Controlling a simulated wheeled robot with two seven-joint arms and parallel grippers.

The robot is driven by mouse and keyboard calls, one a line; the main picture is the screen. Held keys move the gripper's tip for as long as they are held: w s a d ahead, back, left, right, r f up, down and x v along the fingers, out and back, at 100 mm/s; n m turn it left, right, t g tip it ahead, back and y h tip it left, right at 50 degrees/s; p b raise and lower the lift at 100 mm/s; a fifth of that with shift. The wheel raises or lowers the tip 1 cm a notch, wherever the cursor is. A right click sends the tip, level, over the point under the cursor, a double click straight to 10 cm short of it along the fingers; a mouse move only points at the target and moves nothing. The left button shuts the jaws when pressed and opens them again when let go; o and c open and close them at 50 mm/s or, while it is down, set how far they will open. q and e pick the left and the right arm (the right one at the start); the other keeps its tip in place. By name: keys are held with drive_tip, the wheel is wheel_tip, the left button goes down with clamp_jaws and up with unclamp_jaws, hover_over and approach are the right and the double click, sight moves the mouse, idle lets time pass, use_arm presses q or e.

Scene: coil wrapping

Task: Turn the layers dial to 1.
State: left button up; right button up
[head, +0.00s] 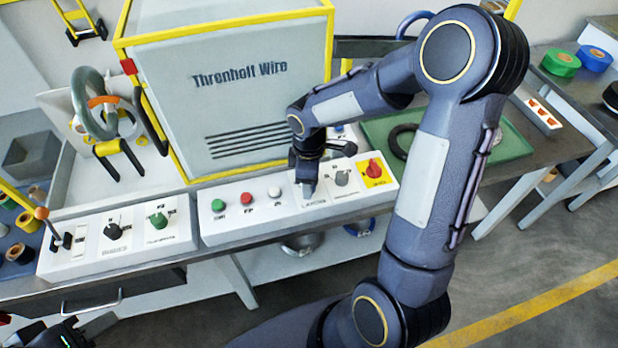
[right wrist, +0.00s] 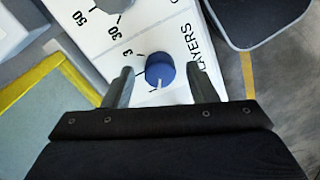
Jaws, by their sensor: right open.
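The layers dial (right wrist: 160,70) is a round blue knob with a white pointer mark, seen in the right wrist view beside the printed word LAYERS. Its mark points toward the bottom of that picture, away from the printed 3. A finger hides part of the scale and I cannot read a 1. My right gripper (right wrist: 162,78) is open, with one finger on each side of the knob; contact is not clear. My left gripper (head: 72,334) shows only partly at the bottom left.
A grey knob (head: 342,178) and a red knob (head: 375,168) sit right of the right gripper. White (head: 274,191), red (head: 246,198) and green (head: 218,205) buttons are left of it. The yellow-framed machine (head: 240,95) rises behind. A green tray (head: 510,150) lies at right.

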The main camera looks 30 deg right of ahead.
wheel_tip(320, 180, up, 8)
drive_tip(key=shift+f, duration=0.15)
idle(0.6)
